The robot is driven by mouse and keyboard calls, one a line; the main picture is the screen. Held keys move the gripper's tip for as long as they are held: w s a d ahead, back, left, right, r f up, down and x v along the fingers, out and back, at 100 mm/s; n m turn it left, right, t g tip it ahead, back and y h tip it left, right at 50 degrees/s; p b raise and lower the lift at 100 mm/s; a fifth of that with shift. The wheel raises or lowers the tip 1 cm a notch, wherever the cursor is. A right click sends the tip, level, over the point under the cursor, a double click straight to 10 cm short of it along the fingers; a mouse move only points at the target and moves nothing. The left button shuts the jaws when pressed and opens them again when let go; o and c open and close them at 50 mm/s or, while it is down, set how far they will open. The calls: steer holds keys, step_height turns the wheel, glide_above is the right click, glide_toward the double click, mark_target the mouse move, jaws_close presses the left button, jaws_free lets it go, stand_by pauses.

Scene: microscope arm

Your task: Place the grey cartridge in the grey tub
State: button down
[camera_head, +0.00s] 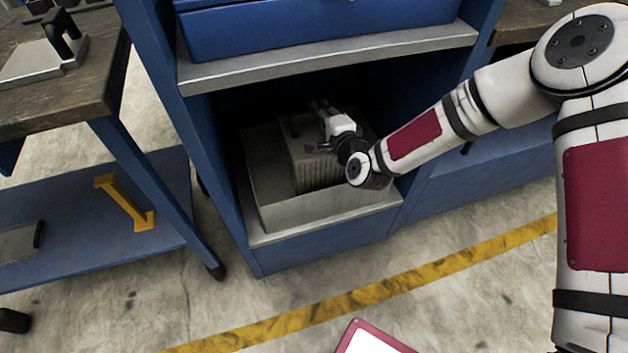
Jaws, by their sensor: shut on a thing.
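The grey cartridge (318,174) is a blocky thing with a ribbed front face and a dark handle on top. It stands within the outline of the grey tub (312,211), between its walls. I cannot tell whether its underside touches the tub's floor. The tub is an open grey box on the low shelf of a blue cabinet. My gripper (318,129) reaches in from the right and is shut on the cartridge at its top. The exact contact of the fingers is small and partly dark.
The blue cabinet (178,110) frames the shelf, with a grey ledge (330,59) close above my gripper. A workbench (50,115) and a lower blue shelf with a yellow handle (126,203) are at left. The floor in front is mostly clear.

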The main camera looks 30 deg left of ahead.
steer(key=shift+f+b, duration=1.85)
steer(key=shift+f, duration=3.3)
steer(key=c, duration=1.5)
jaws_free()
steer(key=shift+f, duration=0.1)
steer(key=shift+o, duration=0.2)
steer(key=p, duration=0.3)
glide_toward(320, 142)
steer(key=w+f, duration=0.1)
steer(key=f, duration=0.1)
steer(key=w+f, duration=0.1)
steer(key=f, duration=0.1)
steer(key=shift+w+a+f, duration=0.15)
steer(key=shift+w+a, duration=0.05)
steer(key=shift+w, duration=0.15)
